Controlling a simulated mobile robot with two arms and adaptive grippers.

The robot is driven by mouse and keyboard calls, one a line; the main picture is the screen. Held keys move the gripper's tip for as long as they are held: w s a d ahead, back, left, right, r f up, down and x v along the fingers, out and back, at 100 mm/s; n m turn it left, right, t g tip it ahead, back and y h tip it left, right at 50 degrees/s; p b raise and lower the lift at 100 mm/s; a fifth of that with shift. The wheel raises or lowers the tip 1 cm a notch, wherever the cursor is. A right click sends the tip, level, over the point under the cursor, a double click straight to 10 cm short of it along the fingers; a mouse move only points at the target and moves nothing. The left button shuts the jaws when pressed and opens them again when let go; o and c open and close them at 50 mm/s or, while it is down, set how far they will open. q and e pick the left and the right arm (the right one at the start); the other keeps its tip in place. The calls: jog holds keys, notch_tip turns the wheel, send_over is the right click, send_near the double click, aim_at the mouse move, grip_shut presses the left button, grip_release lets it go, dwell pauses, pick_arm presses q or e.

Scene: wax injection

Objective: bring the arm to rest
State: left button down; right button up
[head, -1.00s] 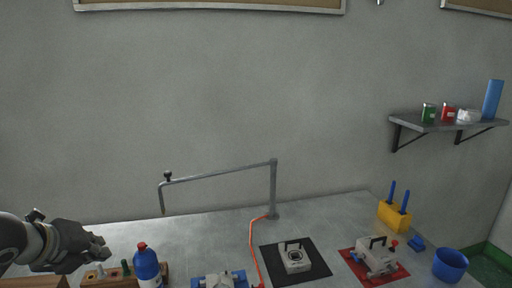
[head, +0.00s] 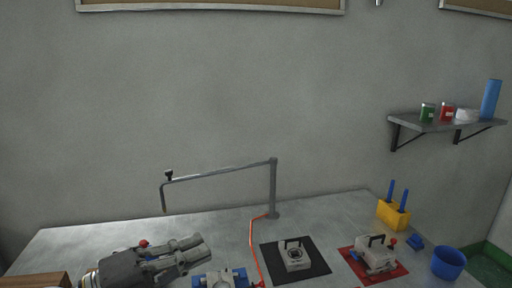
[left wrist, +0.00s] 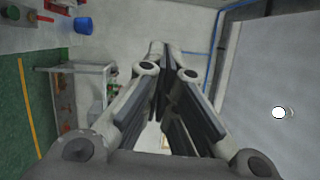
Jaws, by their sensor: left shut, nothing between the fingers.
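My left gripper (head: 200,246) is low over the left part of the grey table (head: 90,236) in the head view, pointing right. Its fingers are together and hold nothing. In the left wrist view the fingers (left wrist: 165,52) converge at their tips with nothing between them. The gripper covers most of the blue bottle, whose red cap (head: 143,243) shows behind it. My right gripper is not in view.
A blue clamp (head: 222,279), a grey block on a black mat (head: 318,262), a grey device on a red mat (head: 398,273), a yellow holder (head: 393,216) and a blue cup (head: 449,263) stand rightward. A jointed metal stand (head: 273,190) rises behind. The back-left tabletop is clear.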

pick_arm(q)
jog(key=w+a+n+t+y, duration=0.2)
jog(key=a+n+t+y, duration=1)
jog(key=n, duration=0.6)
jog(key=s+a+f+n+g+y, duration=0.1)
jog(key=a+f+n+g+y, duration=0.3)
jog(key=f, duration=0.5)
jog(key=s+a+f+n+g+y, duration=0.1)
jog(key=s+f+n+g+y, duration=0.2)
jog(key=f+n, duration=0.45)
jog(key=s+d+f+g+h, duration=0.1)
jog(key=s+d+f+g, duration=0.1)
jog(key=s+f+g, duration=0.3)
jog(key=s+d+f+m+g+h, duration=0.1)
jog(key=s+d+f+g, duration=0.15)
jog(key=s+f, duration=0.5)
jog(key=s+d+f+g+h, duration=0.1)
jog(key=s+d+f+g, duration=0.3)
jog(key=f, duration=0.3)
jog(key=s+a+f+g, duration=0.1)
jog(key=s+f, duration=0.1)
jog(key=f, duration=1.2)
jog(key=s+f, duration=0.2)
jog(key=f, duration=1.2)
jog(key=s+a+f+g, duration=0.1)
jog(key=s+a+f, duration=0.2)
jog(key=s+f, duration=1.1)
jog(key=shift+s+m, duration=0.35)
jog(key=shift+s, duration=0.7)
